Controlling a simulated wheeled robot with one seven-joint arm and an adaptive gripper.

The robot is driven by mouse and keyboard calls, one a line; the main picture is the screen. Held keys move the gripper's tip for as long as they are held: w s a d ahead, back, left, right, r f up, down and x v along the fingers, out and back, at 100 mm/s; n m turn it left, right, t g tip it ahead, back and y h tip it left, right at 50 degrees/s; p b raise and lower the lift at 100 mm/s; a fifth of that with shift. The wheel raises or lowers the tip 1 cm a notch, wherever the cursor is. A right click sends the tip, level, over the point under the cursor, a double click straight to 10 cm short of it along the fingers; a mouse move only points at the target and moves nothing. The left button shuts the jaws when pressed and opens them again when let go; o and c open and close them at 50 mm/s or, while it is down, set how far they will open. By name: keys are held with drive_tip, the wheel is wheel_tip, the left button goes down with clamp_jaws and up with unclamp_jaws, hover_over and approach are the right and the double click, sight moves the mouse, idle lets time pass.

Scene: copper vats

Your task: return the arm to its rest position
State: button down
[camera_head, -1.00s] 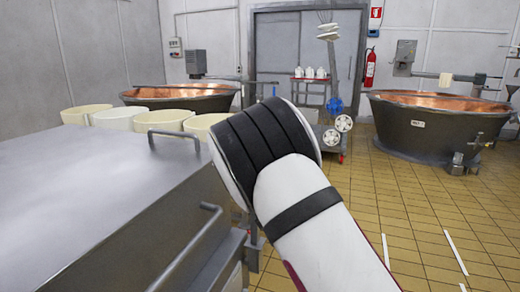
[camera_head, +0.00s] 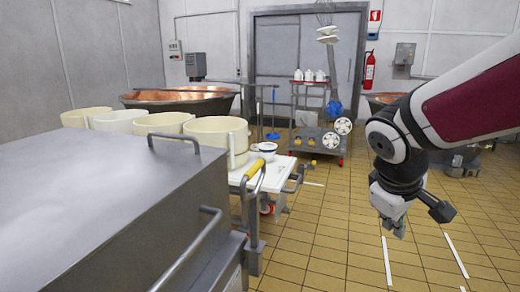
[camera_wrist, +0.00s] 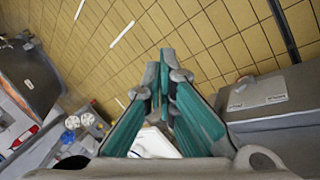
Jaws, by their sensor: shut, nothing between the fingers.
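My gripper (camera_head: 395,222) hangs at the end of my arm on the right side of the head view, pointing down above the tiled floor. It is shut and empty. In the wrist view its two teal-padded fingers (camera_wrist: 164,75) come together near the middle, with nothing between their tips. My arm enters from the right edge and covers most of the right copper vat (camera_head: 380,99).
A grey metal counter (camera_head: 75,190) fills the left, with cream tubs (camera_head: 215,130) behind it. A white cart (camera_head: 285,175) holds a small bowl (camera_head: 267,148). A trolley (camera_head: 322,120) stands before the doors. The yellow tiled floor (camera_head: 330,225) between is clear.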

drive_tip(key=s+a+m+g+y, duration=0.1)
drive_tip(key=s+a+m+y, duration=0.15)
drive_tip(key=s, duration=1.05)
drive_tip(key=s+a+m+g+y, duration=0.15)
drive_tip(key=s+a+m, duration=0.25)
drive_tip(key=s, duration=0.9)
wheel_tip(320, 180, up, 19)
drive_tip(key=t+p, duration=0.3)
drive_tip(key=p, duration=1.5)
drive_tip(key=shift+s, duration=0.2)
drive_tip(key=shift+a+n, duration=0.1)
drive_tip(key=shift+n, duration=0.15)
drive_tip(key=shift+f, duration=0.1)
